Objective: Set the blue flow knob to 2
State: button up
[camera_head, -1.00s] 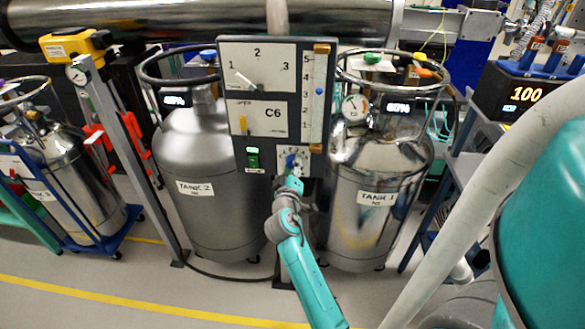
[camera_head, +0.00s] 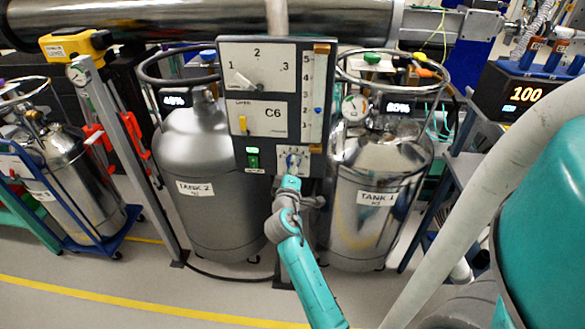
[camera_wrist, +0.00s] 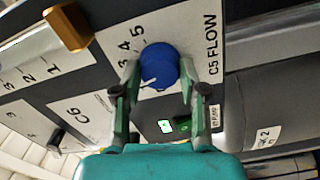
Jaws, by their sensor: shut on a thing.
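The blue flow knob (camera_wrist: 158,62) is on a white plate marked C5 FLOW, with 3, 4 and 5 readable. Its white pointer line faces lower left in the wrist view, past the 3; the left finger hides the numbers there. My gripper (camera_wrist: 159,76) is shut on the knob, one finger on each side. In the head view the knob (camera_head: 291,161) shows small at the panel's lower right, with my gripper (camera_head: 291,174) in front. A blue marker (camera_head: 317,110) on the panel's vertical 1-to-5 scale stands level with about 2.
Tank 2 (camera_head: 205,150) and Tank 1 (camera_head: 375,165) stand on either side, close to my arm.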

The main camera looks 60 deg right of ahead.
jog(key=o, duration=1.1)
jog(key=shift+o, duration=0.2)
jog(key=shift+a, duration=0.1)
jog(key=v, duration=1.2)
jog(key=shift+f, duration=0.1)
